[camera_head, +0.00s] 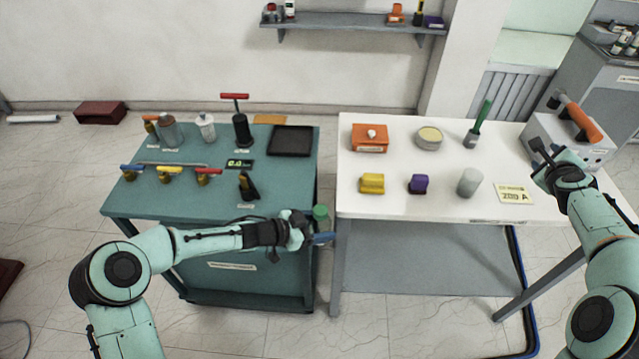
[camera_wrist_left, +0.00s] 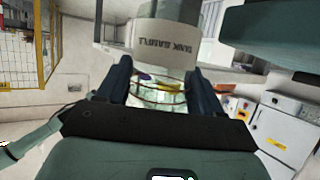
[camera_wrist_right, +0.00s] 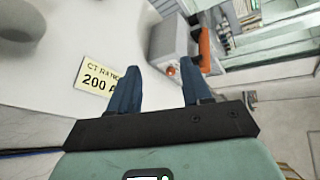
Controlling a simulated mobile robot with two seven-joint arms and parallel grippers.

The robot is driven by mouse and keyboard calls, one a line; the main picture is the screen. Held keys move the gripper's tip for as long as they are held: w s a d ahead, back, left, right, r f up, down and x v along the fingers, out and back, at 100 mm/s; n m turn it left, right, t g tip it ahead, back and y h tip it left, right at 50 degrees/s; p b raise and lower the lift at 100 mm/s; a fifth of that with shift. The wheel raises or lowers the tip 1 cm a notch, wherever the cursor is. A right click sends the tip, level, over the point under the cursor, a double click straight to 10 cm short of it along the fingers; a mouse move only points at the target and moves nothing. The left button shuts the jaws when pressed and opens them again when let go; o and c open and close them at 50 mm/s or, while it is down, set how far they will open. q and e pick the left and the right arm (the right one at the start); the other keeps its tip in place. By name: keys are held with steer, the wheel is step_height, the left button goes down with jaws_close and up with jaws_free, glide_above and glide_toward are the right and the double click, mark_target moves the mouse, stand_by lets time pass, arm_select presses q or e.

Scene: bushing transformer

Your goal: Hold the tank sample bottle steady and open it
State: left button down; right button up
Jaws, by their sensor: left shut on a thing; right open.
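The tank sample bottle (camera_head: 320,212) shows its green cap in the gap between the green cart and the white table; its lower body is hidden behind my left gripper (camera_head: 318,238). In the left wrist view the clear bottle (camera_wrist_left: 160,100) with its white label (camera_wrist_left: 165,42) stands between the blue fingers, which are shut on it. The cap end is at the top of that view. My right gripper (camera_head: 543,158) is open and empty over the right end of the white table, far from the bottle. Its spread fingers show in the right wrist view (camera_wrist_right: 159,75).
The green cart (camera_head: 225,200) carries several valves, a black tray and small containers. The white table (camera_head: 425,203) holds an orange box, a tin, yellow and purple blocks, a grey cylinder and a yellow card (camera_head: 514,193). A grey box (camera_head: 570,138) with an orange handle stands near my right gripper.

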steer(key=w+a+r+t+y, duration=0.1)
steer(key=w+a+r+t, duration=0.15)
steer(key=a+r, duration=0.35)
steer(key=w+a+g+y, duration=0.2)
steer(key=w+a+y, duration=0.35)
steer(key=a, duration=0.55)
steer(key=g+h, duration=0.1)
steer(key=g, duration=1.2)
glide_above(319, 210)
step_height(319, 210, down, 11)
steer(key=shift+r, duration=0.2)
steer(key=shift+f, duration=3.95)
